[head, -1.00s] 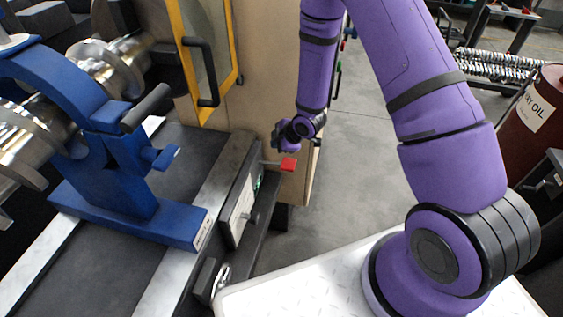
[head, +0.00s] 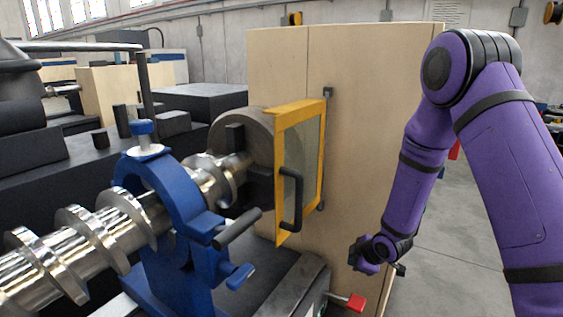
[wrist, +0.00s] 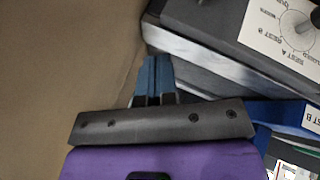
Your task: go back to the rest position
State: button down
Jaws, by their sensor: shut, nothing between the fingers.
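My purple arm comes down at the right of the head view. My gripper (head: 399,269) is at its lower end, partly hidden behind the wrist, in front of the plywood panel and above and to the right of a red handle (head: 348,301). In the wrist view my gripper (wrist: 154,75) shows two bluish fingers pressed together, with nothing between them. The fingertips point toward the plywood and the dark machine edge, apart from the dial plate.
A plywood cabinet (head: 355,130) stands close behind my arm. A yellow-framed guard (head: 300,165) and a blue rest (head: 185,205) around a shiny screw (head: 85,245) are on the left. A dial plate (wrist: 280,25) shows top right. Bare floor (head: 450,265) lies right.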

jog(key=s+d+r+m+h, duration=0.1)
jog(key=s+d+r+m, duration=0.15)
jog(key=r, duration=0.65)
jog(key=s+d+r+m+h, duration=0.1)
jog(key=s+d+r+m, duration=0.2)
jog(key=r, duration=0.6)
jog(key=s+d+r+m+h, duration=0.1)
jog(key=s+r+m+h, duration=0.2)
jog(key=r, duration=0.5)
jog(key=s+r+m+y, duration=0.1)
jog(key=s+r+m, duration=0.2)
jog(key=s, duration=0.9)
jog(key=s+r+m+g, duration=0.1)
jog(key=s+r+m, duration=0.3)
jog(key=s+r, duration=0.5)
jog(key=s, duration=0.4)
jog(key=shift+d+r+y, duration=0.15)
jog(key=shift+d+y, duration=0.1)
jog(key=shift+y, duration=0.15)
